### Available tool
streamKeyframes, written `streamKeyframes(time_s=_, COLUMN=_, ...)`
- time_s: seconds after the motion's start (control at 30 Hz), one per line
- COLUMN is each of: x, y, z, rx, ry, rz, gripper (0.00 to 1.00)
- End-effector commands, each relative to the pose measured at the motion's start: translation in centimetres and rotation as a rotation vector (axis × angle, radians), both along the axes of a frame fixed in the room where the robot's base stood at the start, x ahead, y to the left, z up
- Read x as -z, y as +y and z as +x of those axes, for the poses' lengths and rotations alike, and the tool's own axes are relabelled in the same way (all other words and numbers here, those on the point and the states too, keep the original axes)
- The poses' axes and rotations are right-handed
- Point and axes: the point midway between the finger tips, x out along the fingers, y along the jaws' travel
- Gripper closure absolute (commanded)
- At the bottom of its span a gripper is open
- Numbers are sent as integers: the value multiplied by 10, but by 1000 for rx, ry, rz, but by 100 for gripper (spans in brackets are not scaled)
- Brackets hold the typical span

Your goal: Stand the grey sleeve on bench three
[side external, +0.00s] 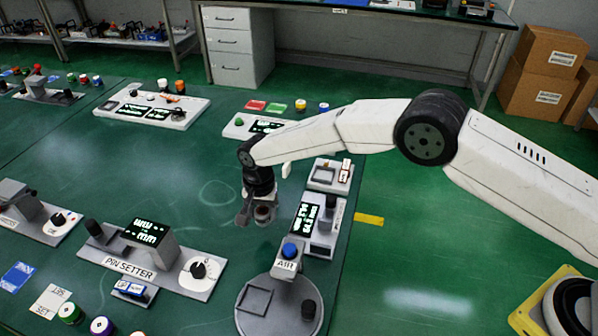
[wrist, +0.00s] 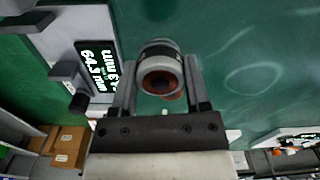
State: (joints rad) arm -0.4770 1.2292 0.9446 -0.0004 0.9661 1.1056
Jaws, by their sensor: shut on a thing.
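My gripper (side external: 258,214) is shut on the grey sleeve (side external: 264,213) and holds it above the green table, left of a station with a lit display. In the wrist view the sleeve (wrist: 159,50) sits between the two fingers (wrist: 160,62). It is a short grey ring with a dark band and a reddish-brown inside, its open end facing the camera. I cannot make out a label that marks bench three.
The display station (side external: 320,224) stands close to the right of my gripper. The AIR station (side external: 255,308) with a blue button is in front, and the PIN SETTER (side external: 130,262) is front left. Bare green table (side external: 180,190) lies to the left.

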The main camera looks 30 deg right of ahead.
Motion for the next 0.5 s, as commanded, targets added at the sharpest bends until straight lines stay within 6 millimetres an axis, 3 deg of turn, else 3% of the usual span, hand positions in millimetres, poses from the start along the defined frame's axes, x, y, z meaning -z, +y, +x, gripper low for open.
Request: streamKeyframes(time_s=0.5, x=16, y=6, z=13, rx=0, ry=0, rz=0, gripper=100)
